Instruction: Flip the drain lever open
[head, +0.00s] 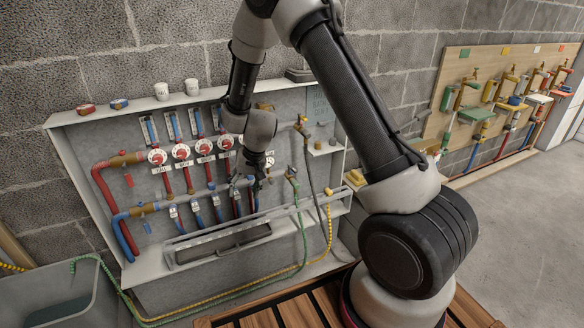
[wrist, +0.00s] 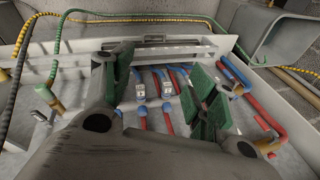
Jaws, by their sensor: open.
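A wall cabinet (head: 110,235) holds a manifold with a red pipe (head: 103,185) and a blue pipe (head: 122,232). A small red lever (head: 129,181) hangs under the brass valve on the red pipe, and a blue lever (head: 147,227) sits under the brass valve on the blue pipe. I cannot tell which lever is the drain lever; it may be hidden behind my arm. My gripper (head: 258,183) is at the manifold's right end. In the wrist view my gripper (wrist: 160,92) is open and empty, its green-padded fingers apart, with white-tagged blue and red pipes (wrist: 140,90) beyond.
Green hose (head: 303,235) and yellow hose (head: 329,225) hang in front of the cabinet's right side. A slotted tray (head: 177,262) runs along the cabinet's bottom. White cups (head: 161,91) stand on top. A grey bin (head: 30,290) is at lower left.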

